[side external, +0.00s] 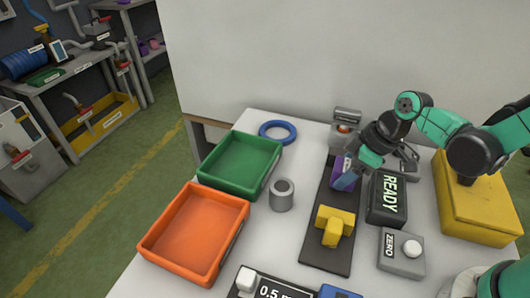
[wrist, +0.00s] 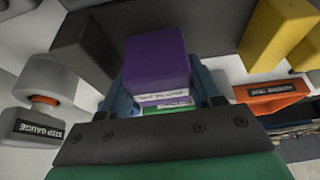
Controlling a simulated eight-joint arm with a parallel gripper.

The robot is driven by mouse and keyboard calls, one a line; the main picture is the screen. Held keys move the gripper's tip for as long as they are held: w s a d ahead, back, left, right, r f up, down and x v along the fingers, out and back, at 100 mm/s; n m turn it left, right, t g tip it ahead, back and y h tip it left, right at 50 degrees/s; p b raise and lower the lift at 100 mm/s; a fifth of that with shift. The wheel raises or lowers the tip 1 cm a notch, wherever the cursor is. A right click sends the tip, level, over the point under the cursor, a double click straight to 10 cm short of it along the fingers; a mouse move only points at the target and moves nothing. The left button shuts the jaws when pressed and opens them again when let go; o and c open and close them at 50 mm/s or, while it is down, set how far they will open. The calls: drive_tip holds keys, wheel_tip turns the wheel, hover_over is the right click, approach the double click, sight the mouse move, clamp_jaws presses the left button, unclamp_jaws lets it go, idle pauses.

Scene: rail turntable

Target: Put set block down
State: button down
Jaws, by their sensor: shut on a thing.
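The set block appears to be the purple block (wrist: 157,58) with a pale label band, whose writing I cannot read. My gripper (wrist: 162,84) is shut on it, one blue finger on each side. In the side view my gripper (side external: 346,178) is low over the far part of the dark rail (side external: 325,222), and some of the purple block (side external: 338,165) shows beside the fingers. The fingers hide the block's lower part, so I cannot tell whether it touches the rail.
A yellow stop (side external: 334,224) sits on the rail nearer the camera. The READY box (side external: 386,198) stands close at right, the grey ZERO box (side external: 401,252) nearer. The step gauge (wrist: 44,85) is near my gripper. Green (side external: 242,158) and orange (side external: 196,232) trays are left.

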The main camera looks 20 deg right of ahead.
drive_tip(key=shift+f, duration=0.5)
drive_tip(key=shift+f, duration=0.1)
drive_tip(key=shift+c, duration=2.2)
unclamp_jaws()
drive_tip(key=s+d+r+m+t+h, duration=0.3)
drive_tip(key=r+m, duration=0.6)
drive_tip(key=r, duration=0.3)
drive_tip(key=shift+s+d+t, duration=0.5)
drive_tip(key=shift+s+d, duration=0.05)
drive_tip(key=shift+s, duration=0.05)
